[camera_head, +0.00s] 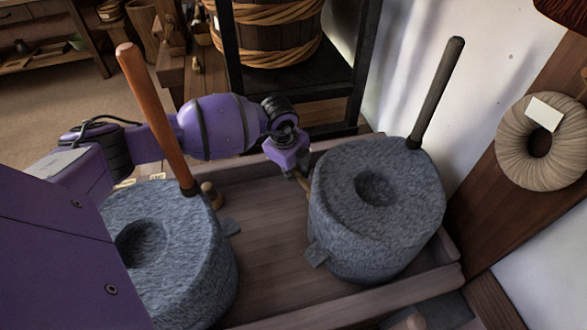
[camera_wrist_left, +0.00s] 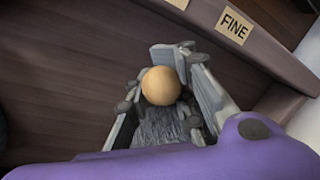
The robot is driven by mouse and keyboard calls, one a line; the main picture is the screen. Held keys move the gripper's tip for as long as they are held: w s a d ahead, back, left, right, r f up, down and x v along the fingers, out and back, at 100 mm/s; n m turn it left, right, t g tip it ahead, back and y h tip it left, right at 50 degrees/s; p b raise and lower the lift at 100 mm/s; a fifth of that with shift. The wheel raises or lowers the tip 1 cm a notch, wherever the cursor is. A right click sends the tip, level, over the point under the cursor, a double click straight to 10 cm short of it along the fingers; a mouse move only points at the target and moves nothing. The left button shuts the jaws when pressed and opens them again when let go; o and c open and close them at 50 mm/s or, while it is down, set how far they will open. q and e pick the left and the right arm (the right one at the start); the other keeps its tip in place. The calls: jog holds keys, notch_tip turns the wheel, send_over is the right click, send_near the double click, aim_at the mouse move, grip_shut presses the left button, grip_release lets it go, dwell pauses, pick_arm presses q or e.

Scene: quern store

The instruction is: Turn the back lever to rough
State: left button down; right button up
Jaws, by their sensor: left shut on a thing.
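My left gripper (camera_head: 299,170) reaches down behind the right-hand quern, beside its back left edge. In the left wrist view its fingers are closed around the round wooden knob (camera_wrist_left: 161,86) of a lever. A tan piece of this lever (camera_head: 303,184) shows below the gripper in the head view; the rest is hidden. A FINE label (camera_wrist_left: 234,27) is on the wooden rim at the upper right of the wrist view. A second label (camera_wrist_left: 179,2) is cut off at the top edge, its word unreadable. My right gripper is not in view.
The right quern (camera_head: 340,215) has a dark upright handle (camera_head: 436,95). The left quern (camera_head: 190,260) has an orange-brown handle (camera_head: 150,110) and another wooden knob (camera_head: 208,188) behind it. Both stand in a wooden tray (camera_head: 265,270). A coiled ring (camera_head: 510,150) hangs at right.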

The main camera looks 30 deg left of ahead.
pick_arm(q)
jog(key=shift+d, duration=0.15)
jog(key=c, duration=1.5)
grip_release()
jog(key=shift+c, duration=0.2)
jog(key=v, duration=1.2)
